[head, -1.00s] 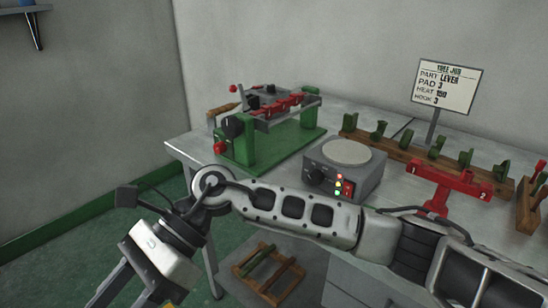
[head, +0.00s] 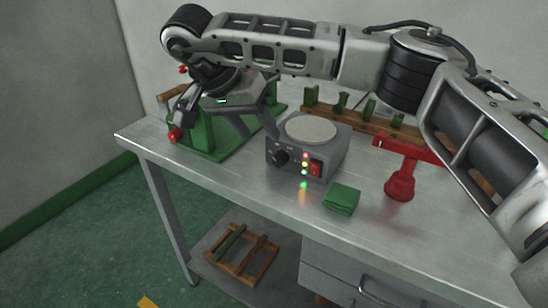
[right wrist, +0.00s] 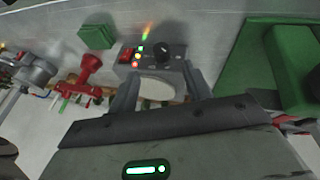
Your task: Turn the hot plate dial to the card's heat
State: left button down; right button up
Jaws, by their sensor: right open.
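The grey hot plate (head: 332,152) with its round pale top stands on the metal table. Its black dial (head: 279,157) is on the front face, left of the red, yellow and green lights and a red switch. The dial also shows in the right wrist view (right wrist: 177,51), but its setting is too small to read. My right gripper (head: 262,134) is open and empty, pointing down just left of the hot plate, near the dial. In the right wrist view the hot plate shows between and beyond its fingers (right wrist: 160,72). The card is not in view now. My left gripper is not in view.
A green-based fixture (head: 215,150) stands left of the hot plate, partly behind my gripper. A green folded cloth or pad (head: 342,198) lies in front. A red stand (head: 401,182) is to the right. A wooden rack (head: 365,126) with green pieces is behind.

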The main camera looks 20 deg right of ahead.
aim_at(277, 159)
jog(key=x, duration=0.8)
jog(key=shift+w+d+f, duration=0.1)
jog(key=shift+d+f, duration=0.1)
jog(key=shift+f, duration=0.15)
jog(key=c, duration=1)
